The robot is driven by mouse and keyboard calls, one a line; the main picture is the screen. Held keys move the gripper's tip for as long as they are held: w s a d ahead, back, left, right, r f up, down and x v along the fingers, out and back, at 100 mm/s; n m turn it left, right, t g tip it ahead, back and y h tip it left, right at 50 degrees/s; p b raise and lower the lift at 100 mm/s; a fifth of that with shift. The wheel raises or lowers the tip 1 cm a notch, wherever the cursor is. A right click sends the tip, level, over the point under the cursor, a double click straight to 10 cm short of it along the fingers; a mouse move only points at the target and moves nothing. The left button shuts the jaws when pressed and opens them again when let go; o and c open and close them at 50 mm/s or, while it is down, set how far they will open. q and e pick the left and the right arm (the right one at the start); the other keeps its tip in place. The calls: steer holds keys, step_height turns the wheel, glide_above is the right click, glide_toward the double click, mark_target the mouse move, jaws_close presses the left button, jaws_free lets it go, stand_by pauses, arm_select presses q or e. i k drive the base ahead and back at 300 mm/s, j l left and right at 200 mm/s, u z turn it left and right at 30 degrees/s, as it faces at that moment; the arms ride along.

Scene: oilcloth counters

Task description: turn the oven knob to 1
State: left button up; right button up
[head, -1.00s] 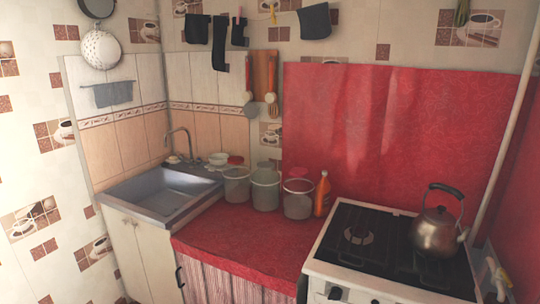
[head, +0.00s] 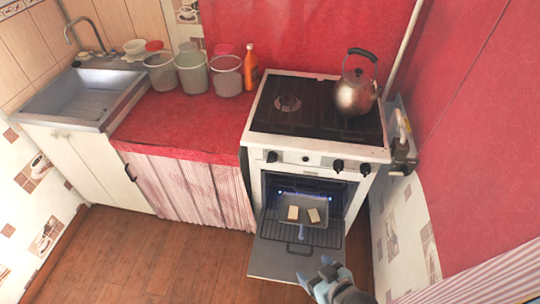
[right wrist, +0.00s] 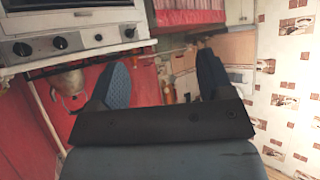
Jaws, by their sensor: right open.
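The white stove (head: 320,148) has a front panel with several dark knobs, among them a left knob (head: 272,157) and a right knob (head: 365,169). In the right wrist view, the picture is upside down and the knobs (right wrist: 60,42) show at the upper left. I cannot tell which is the oven knob, and markings are too small to read. My right gripper (head: 313,270) is open and empty, low in front of the oven and apart from the knobs. Its two fingers (right wrist: 164,80) are spread in the right wrist view. My left gripper is out of view.
The oven door (head: 290,261) hangs open, with two pale pieces on a tray (head: 318,199) inside. A kettle (head: 355,95) stands on the hob. Buckets (head: 192,75) and an orange bottle (head: 251,68) stand on the red counter (head: 180,122). The floor (head: 160,255) at left is clear.

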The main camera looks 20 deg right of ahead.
mark_target(272, 156)
steer(key=i+j+z, duration=0.3)
steer(key=j, duration=0.35)
steer(key=i+j+z, duration=0.3)
steer(key=j, duration=0.45)
steer(key=i+j+z, duration=0.1)
steer(key=i+j, duration=0.15)
steer(key=i+j+z, duration=0.15)
steer(key=j, duration=0.35)
steer(key=j+z, duration=0.15)
steer(key=j, duration=0.25)
steer(key=i, duration=0.05)
